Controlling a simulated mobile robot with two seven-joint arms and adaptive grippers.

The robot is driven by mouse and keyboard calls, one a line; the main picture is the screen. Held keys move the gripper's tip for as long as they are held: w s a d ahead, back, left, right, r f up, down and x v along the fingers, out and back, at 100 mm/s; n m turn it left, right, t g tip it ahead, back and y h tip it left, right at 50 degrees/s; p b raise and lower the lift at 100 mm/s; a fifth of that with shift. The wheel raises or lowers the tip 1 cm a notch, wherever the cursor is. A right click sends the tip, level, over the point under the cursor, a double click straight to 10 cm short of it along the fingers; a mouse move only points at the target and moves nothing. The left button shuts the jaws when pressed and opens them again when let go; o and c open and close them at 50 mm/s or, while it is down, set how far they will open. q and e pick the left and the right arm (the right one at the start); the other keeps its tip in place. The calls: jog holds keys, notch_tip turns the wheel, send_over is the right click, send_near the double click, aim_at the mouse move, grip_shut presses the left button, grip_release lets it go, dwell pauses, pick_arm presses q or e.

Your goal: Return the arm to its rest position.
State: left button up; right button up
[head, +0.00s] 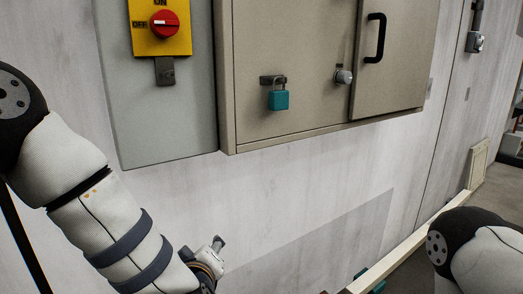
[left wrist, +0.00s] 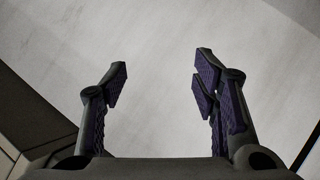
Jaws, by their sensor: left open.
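My left arm (head: 110,225) comes in from the left in the head view and reaches down along the wall. The tip of its gripper (head: 218,245) just shows near the bottom, below the grey panel and apart from it. In the left wrist view the left gripper (left wrist: 158,82) is open, with its two fingers wide apart and nothing between them. Beyond the fingers is a pale, blank surface. Part of my right arm (head: 470,250) shows at the lower right of the head view. Its gripper is out of view.
A grey panel (head: 155,120) carries a yellow plate with a red rotary switch (head: 164,24). Beside it, a beige cabinet (head: 300,130) has a teal padlock (head: 278,99), a round knob (head: 343,76) and a black handle (head: 375,38). The pale wall (head: 300,190) below is clear.

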pick_arm(q)
jog(key=s+a+f+m+g+h, duration=0.1)
jog(key=s+a+f+m+g, duration=0.2)
jog(key=s+f, duration=0.65)
jog(key=s+a+f+m+g+h, duration=0.1)
jog(key=s+a+f+m+g, duration=0.2)
jog(key=s+f, duration=0.6)
jog(key=s+a+f+m+g, duration=0.1)
jog(key=s+g, duration=0.1)
jog(key=s, duration=0.5)
jog(key=s+a+f+m+g, duration=0.1)
jog(key=s+a+f+g, duration=0.1)
jog(key=s, duration=0.5)
jog(key=s+a+f+m+g, duration=0.1)
jog(key=s+f+g, duration=0.1)
jog(key=s, duration=0.5)
jog(key=shift+a+g, duration=0.25)
jog(key=shift+g, duration=0.65)
jog(key=shift+o, duration=0.3)
jog(key=shift+f, duration=0.15)
